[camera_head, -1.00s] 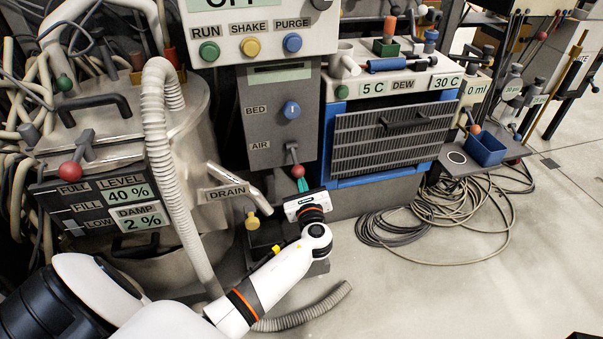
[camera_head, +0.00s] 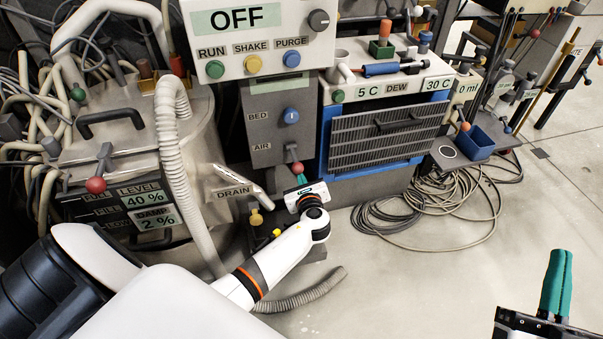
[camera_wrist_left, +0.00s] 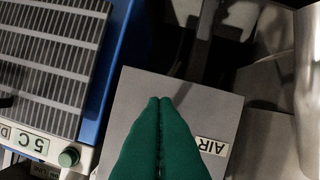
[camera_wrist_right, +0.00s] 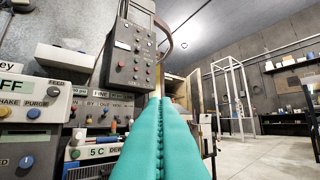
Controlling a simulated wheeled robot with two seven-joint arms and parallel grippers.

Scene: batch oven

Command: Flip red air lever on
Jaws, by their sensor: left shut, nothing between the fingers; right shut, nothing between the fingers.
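The red air lever (camera_head: 297,167) sticks out below the AIR label (camera_head: 261,147) on the grey control column. Its red ball end hangs downward. My left gripper (camera_head: 301,180) is shut and empty, its green fingertips just under the red ball. I cannot tell whether they touch it. In the left wrist view, the shut fingers (camera_wrist_left: 160,101) lie over the grey panel beside the AIR label (camera_wrist_left: 212,146), and the lever is not seen. My right gripper (camera_head: 560,254) is shut and empty at the lower right, away from the lever. Its shut fingers (camera_wrist_right: 163,100) fill the middle of the right wrist view.
The blue BED knob (camera_head: 291,115) sits above the lever. The yellow drain handle (camera_head: 255,216) and a ribbed hose (camera_head: 172,130) are to the left. A blue-framed grille (camera_head: 385,137) stands close on the right. Open floor lies at the lower right, beyond coiled cables (camera_head: 440,215).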

